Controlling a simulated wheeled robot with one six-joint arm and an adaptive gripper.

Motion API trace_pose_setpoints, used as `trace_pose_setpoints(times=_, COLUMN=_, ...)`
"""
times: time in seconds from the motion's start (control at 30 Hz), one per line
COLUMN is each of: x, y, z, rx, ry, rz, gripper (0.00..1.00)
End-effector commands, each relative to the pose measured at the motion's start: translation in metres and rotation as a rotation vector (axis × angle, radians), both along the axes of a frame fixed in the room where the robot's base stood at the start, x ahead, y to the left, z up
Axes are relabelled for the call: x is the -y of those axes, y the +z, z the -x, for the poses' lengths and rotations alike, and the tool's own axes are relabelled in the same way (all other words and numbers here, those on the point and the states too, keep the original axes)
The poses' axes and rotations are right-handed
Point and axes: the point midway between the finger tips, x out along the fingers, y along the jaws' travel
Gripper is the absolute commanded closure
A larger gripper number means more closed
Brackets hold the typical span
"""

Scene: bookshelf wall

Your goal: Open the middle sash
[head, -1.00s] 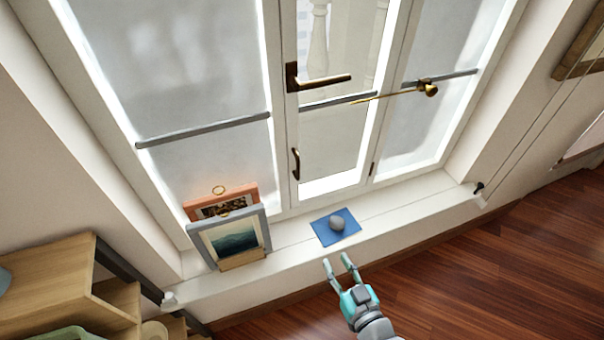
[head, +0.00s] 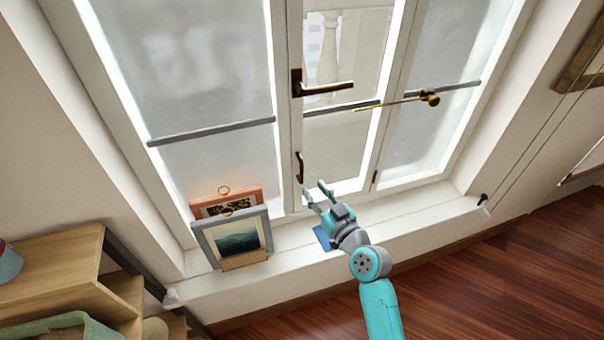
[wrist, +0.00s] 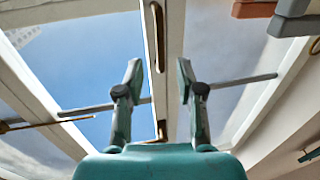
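The middle sash (head: 341,150) is a narrow glazed panel between two frosted panes. It looks shut, its frame in line with its neighbours. A dark lever handle (head: 325,88) on its left stile lies level, pointing right. A small curved pull (head: 299,167) sits lower on the same stile. My gripper (head: 314,193) is open and empty, just below and right of the pull in the head view. In the wrist view my gripper (wrist: 158,75) has its fingers apart, with the pull (wrist: 158,38) beyond the fingertips, in line with the gap. I see no contact.
A brass rod with a knob (head: 430,97) crosses before the middle and right panes. Picture frames (head: 233,238) lean at the sill's left. A blue mat (head: 322,238) is mostly hidden by my gripper. A wooden shelf (head: 50,262) stands lower left. The right sill is mostly clear.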

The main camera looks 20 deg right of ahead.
Motion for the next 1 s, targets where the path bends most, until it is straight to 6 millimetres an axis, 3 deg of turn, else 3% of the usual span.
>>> trace_pose_setpoints(times=0.2, x=-0.008, y=0.001, z=-0.039, rx=0.001, ry=0.001, rz=0.0, gripper=0.63)
trace_pose_setpoints(times=0.4, x=-0.013, y=0.0, z=-0.065, rx=0.0, ry=0.001, rz=-0.001, gripper=0.63)
trace_pose_setpoints(times=0.6, x=-0.015, y=0.0, z=-0.076, rx=0.0, ry=-0.001, rz=0.0, gripper=0.63)
trace_pose_setpoints(times=0.87, x=-0.016, y=0.0, z=-0.078, rx=0.0, ry=-0.001, rz=0.0, gripper=0.63)
trace_pose_setpoints(times=0.9, x=-0.016, y=0.0, z=-0.078, rx=0.0, ry=-0.001, rz=0.0, gripper=0.65)
trace_pose_setpoints(times=1.0, x=-0.016, y=0.0, z=-0.077, rx=0.0, ry=-0.001, rz=0.0, gripper=0.9)
